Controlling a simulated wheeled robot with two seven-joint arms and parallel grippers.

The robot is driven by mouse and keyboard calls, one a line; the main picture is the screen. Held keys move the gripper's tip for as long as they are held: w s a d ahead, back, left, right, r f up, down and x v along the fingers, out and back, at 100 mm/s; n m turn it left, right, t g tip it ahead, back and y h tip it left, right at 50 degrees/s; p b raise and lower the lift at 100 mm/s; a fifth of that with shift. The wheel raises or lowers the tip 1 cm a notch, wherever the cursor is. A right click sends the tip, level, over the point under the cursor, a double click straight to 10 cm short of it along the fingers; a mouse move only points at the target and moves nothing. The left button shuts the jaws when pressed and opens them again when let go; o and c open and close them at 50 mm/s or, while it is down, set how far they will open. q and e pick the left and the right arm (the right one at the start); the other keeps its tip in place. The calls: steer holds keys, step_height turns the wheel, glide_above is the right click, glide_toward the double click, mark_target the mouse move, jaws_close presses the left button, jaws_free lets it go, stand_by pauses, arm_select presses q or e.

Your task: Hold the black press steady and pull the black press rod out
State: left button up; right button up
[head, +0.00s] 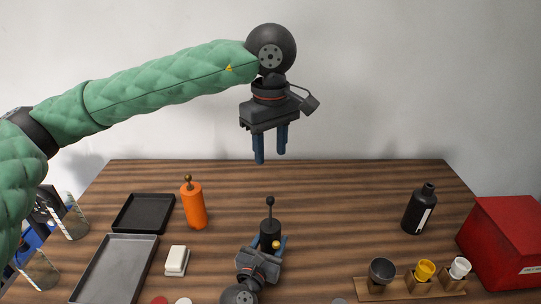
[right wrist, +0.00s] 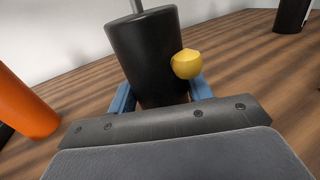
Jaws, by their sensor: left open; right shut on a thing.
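The black press (head: 270,234) stands upright near the front middle of the table, with its thin rod and round black knob (head: 270,202) rising from the top. My right gripper (head: 270,244) is shut on the press's body from the near side. In the right wrist view, its blue fingers lie either side of the black press (right wrist: 145,50), and the lower rod (right wrist: 136,6) shows above it. A yellow ball-shaped part (right wrist: 187,64) sits on the press's side. My left gripper (head: 270,152) is open and empty, pointing down high above the press and apart from the rod.
An orange press (head: 194,206) stands left of the black press. Two trays (head: 143,213) (head: 112,270) and a white block (head: 176,261) lie left. A black bottle (head: 420,209), a wooden cup stand (head: 405,292) and a red box (head: 505,240) are right. The table's back middle is clear.

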steer(key=shift+f, duration=0.1)
steer(key=o, duration=1.5)
steer(key=shift+w, duration=0.1)
steer(key=v, duration=0.7)
steer(key=shift+s+a+f, duration=0.15)
steer(key=shift+s+f, duration=0.05)
steer(key=shift+s, duration=0.15)
steer(key=shift+w, duration=0.1)
